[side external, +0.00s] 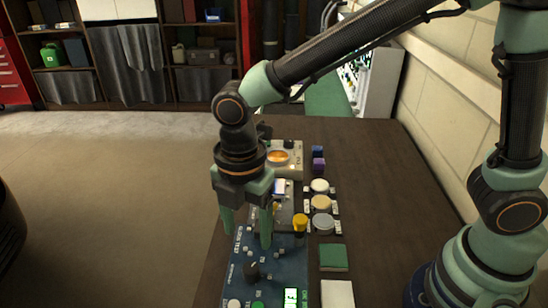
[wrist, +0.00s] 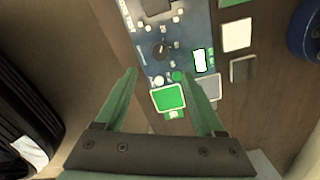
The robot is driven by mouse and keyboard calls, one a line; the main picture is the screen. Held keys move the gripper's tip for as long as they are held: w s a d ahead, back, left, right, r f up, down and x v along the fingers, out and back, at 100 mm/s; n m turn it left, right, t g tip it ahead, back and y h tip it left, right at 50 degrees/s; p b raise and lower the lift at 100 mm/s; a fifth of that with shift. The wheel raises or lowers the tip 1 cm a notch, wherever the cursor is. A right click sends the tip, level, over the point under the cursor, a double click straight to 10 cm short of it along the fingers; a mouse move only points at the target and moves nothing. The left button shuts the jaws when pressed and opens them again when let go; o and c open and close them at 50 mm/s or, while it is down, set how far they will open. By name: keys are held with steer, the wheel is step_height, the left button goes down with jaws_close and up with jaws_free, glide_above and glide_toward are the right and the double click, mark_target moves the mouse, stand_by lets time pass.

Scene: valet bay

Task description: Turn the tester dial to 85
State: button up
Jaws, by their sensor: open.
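The tester is a blue panel (side external: 271,270) on the dark bench, low in the side view. Its black dial (side external: 252,271) shows just below my gripper in that picture. In the wrist view the dial (wrist: 160,48) sits beyond the fingertips, with a pale pointer mark too small to read. A lit white display (wrist: 200,60) is on the panel; it also shows at the bottom edge of the side view (side external: 291,297), partly cut off, its value unreadable. My gripper (side external: 247,240) is open, fingers down and empty, apart from the dial. Its fingers also frame the wrist view (wrist: 160,77).
A green button (wrist: 177,76) and a green-faced item (wrist: 169,97) lie near the fingers. A yellow-topped post (side external: 300,222) stands close right of my gripper. Round pots (side external: 321,203) and a device with an orange dial (side external: 278,156) are behind.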

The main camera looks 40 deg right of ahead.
mark_target(251, 268)
step_height(251, 268, down, 10)
steer(key=shift+f, duration=0.1)
stand_by(0.4)
jaws_close()
